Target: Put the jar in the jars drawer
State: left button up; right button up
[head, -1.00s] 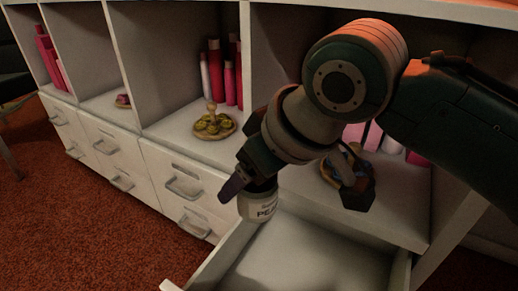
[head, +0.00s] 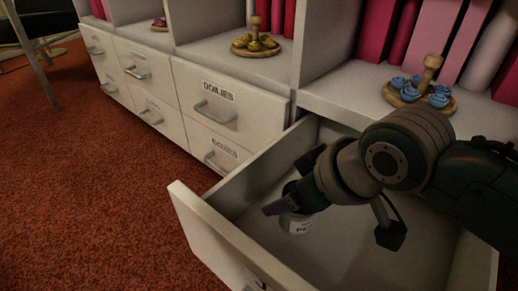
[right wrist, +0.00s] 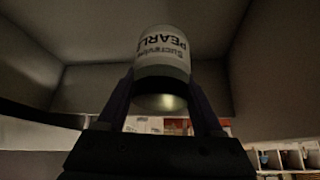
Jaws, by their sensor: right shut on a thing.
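The jar (head: 297,223) has a white label and is held inside the open drawer. In the right wrist view the jar (right wrist: 162,60) sits between my fingers, with "PEARL" on its label and a metallic lid towards the gripper. My right gripper (head: 284,205) is shut on the jar. I cannot tell whether the jar touches the drawer floor. The open drawer (head: 225,235) has pale walls, and its front panel is at the lower left; the label on that front is mostly out of view. My left gripper is not in view.
Closed drawers labelled "DOILIES" (head: 217,105) stand left of the open one. Above, shelves hold a wooden stand with yellow cups (head: 256,45), one with blue cups (head: 420,95), and pink books (head: 415,40). Red carpet (head: 90,190) lies free at left.

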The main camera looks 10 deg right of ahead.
aim_at(287, 217)
notch_tip(287, 217, down, 5)
jog(key=b, duration=0.3)
jog(key=shift+f+b, duration=0.1)
jog(key=shift+b, duration=0.3)
jog(key=shift+r, duration=0.2)
jog(key=shift+f, duration=0.15)
jog(key=o, duration=1.5)
jog(key=shift+c, duration=0.2)
